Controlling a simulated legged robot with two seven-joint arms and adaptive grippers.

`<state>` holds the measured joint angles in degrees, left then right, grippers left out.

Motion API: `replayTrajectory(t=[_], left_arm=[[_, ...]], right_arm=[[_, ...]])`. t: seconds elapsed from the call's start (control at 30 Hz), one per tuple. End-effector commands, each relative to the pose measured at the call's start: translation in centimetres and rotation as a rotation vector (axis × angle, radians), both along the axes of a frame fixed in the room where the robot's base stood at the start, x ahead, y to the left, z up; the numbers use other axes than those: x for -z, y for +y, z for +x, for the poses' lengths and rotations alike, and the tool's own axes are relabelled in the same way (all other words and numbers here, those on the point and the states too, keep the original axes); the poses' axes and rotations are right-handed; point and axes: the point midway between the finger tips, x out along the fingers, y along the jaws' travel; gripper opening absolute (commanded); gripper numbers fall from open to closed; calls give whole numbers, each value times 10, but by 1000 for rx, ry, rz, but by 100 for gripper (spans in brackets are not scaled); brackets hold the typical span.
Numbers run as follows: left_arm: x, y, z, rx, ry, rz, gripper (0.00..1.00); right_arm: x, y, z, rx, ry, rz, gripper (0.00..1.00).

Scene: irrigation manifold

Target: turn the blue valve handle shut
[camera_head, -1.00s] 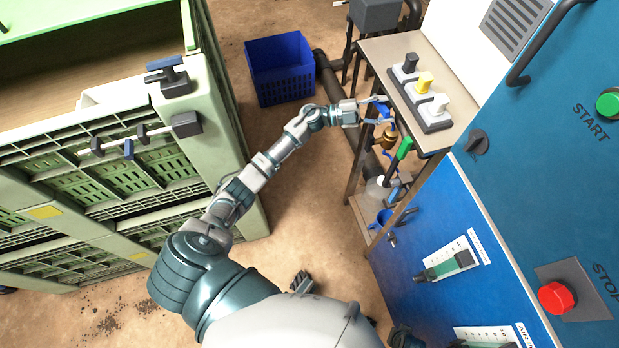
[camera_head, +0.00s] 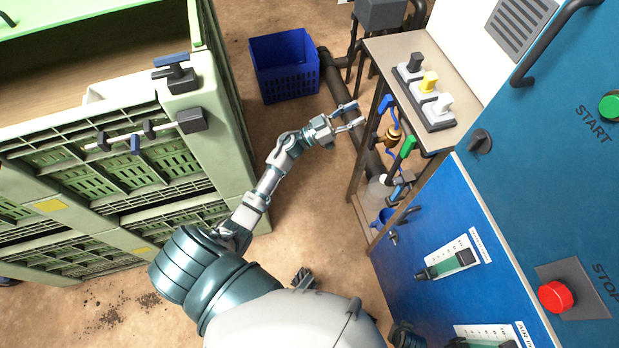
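A blue valve handle (camera_head: 385,104) shows beside the side table, just above a brass valve body (camera_head: 393,134). It points up and away along the table's edge; its exact angle is hard to tell. My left gripper (camera_head: 352,114) is open and empty, with its two fingers spread toward the valve. It is left of the blue handle, with a clear gap between them. A green lever handle (camera_head: 408,147) is just below the brass valve, and another small blue handle (camera_head: 397,192) shows lower down.
The side table (camera_head: 393,48) bears a block with black, yellow and white knobs (camera_head: 428,84). A blue cabinet (camera_head: 440,220) stands at right, green crates (camera_head: 225,130) at left. A blue basket (camera_head: 284,68) sits on the floor behind.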

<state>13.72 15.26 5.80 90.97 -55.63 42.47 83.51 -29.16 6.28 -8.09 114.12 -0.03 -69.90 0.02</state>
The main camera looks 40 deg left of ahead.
Motion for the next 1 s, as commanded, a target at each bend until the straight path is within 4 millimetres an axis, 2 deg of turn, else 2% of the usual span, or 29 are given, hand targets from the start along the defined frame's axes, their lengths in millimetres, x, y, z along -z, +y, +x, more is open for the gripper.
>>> replayTrajectory(t=[0.33,0.6,1.0], left_arm=[[31,43,-57,0,4,3,48],[86,59,-46,-250,127,-23,48],[172,72,-58,-488,354,30,48]], right_arm=[[1,0,0,0,1,1,0],[-8,0,3,0,-5,0,0],[-17,0,5,0,-10,0,0]])
